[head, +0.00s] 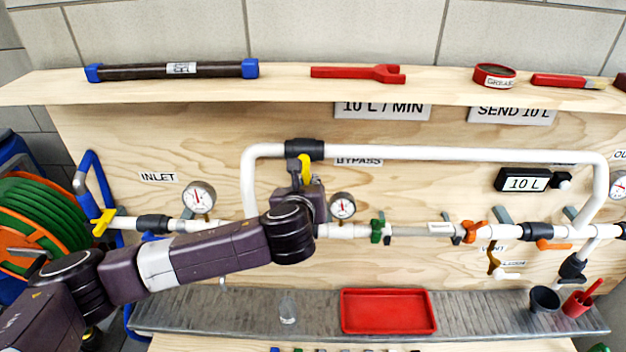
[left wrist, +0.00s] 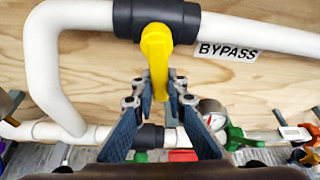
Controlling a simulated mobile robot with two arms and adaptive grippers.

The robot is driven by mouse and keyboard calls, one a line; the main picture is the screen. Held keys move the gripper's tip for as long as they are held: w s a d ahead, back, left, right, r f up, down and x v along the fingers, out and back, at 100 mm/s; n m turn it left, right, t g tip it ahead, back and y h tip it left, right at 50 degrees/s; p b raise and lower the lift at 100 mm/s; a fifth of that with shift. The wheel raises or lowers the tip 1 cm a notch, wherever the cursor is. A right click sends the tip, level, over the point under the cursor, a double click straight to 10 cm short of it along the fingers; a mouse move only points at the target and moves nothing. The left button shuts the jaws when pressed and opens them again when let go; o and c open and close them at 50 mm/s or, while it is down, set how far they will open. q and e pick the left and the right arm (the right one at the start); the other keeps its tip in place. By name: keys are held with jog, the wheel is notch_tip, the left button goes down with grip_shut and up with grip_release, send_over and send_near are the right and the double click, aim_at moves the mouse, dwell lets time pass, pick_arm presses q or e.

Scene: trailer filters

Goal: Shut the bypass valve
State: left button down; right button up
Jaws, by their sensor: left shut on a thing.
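The bypass valve has a black body (head: 304,149) on the upper white pipe, left of the BYPASS label (head: 358,162). Its yellow handle (head: 305,168) points down, crosswise to the pipe. In the left wrist view the handle (left wrist: 156,48) hangs down from the black body (left wrist: 128,18), and its lower end lies between my fingertips. My left gripper (head: 303,186) is shut on the handle; its fingers (left wrist: 159,92) stand on either side of it. My arm hides part of the lower pipe in the head view. My right gripper is not in view.
A green valve handle (head: 377,231) and an orange one (head: 469,232) are on the lower pipe. A red tray (head: 388,311) lies on the grey ledge. A wooden shelf (head: 280,88) holds tools above.

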pick_arm(q)
jog(key=shift+a+f+m+y, duration=0.1)
jog(key=shift+a+m+y, duration=0.4)
jog(key=shift+m, duration=0.1)
dwell(0.3)
jog(key=c, duration=1.9)
grip_release()
jog(key=shift+s, duration=0.1)
jog(key=v, duration=1.2)
